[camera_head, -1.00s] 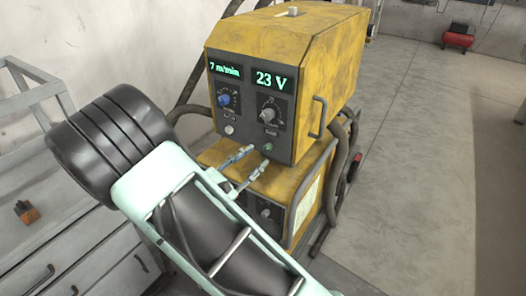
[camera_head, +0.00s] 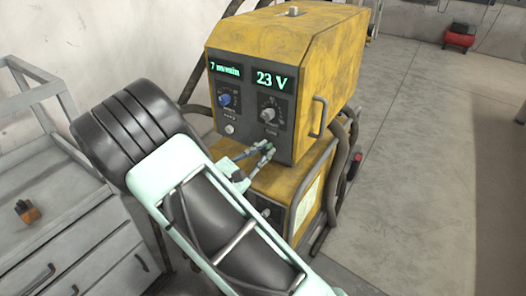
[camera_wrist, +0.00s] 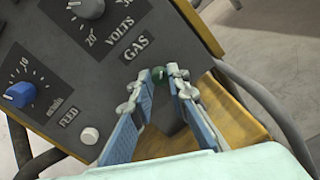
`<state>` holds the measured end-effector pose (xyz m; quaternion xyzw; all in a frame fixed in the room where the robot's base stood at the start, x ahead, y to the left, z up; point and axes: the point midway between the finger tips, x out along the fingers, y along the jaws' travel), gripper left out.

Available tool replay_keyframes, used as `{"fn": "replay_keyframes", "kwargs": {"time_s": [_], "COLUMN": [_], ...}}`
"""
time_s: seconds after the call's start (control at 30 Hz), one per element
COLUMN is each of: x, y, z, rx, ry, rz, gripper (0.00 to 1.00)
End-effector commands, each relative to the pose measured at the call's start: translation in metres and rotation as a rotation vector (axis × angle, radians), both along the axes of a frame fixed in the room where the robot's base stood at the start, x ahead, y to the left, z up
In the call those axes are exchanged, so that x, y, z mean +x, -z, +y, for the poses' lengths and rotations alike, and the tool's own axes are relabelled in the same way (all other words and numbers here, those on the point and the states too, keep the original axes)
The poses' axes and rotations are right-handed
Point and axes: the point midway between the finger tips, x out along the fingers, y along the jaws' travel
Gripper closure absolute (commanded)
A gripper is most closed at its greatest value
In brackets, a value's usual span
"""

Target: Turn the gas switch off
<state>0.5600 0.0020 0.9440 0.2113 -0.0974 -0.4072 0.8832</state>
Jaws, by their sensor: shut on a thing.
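The gas switch is a small green knob (camera_wrist: 160,73) under the GAS label on the yellow machine's dark front panel. It also shows in the head view (camera_head: 270,148), low on the panel's right side, partly covered by the fingers. My gripper (camera_wrist: 161,72) has its fingertips on either side of the green knob and is shut on it. In the head view my gripper (camera_head: 265,149) reaches the panel from the lower left. Whether the switch is turned on or off cannot be told.
The blue feed knob (camera_wrist: 20,95), the grey volts knob (camera_wrist: 86,8) and a white FEED button (camera_wrist: 90,136) are on the same panel. Displays read 7 m/min and 23 V. A handle (camera_head: 318,117) juts out at the right. A grey drawer cabinet (camera_head: 70,250) stands left.

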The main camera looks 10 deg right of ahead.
Motion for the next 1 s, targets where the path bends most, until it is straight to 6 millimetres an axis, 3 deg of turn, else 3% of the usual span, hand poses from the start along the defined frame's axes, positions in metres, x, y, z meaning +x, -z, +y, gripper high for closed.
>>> {"fn": "replay_keyframes", "kwargs": {"time_s": [0.47, 1.0], "x": [-0.0001, -0.0005], "y": [-0.0019, -0.0022], "z": [0.0003, -0.0001], "rx": [-0.067, -0.403], "ry": [-0.001, -0.002], "rz": [0.068, 0.402], "gripper": [1.0, 1.0]}}
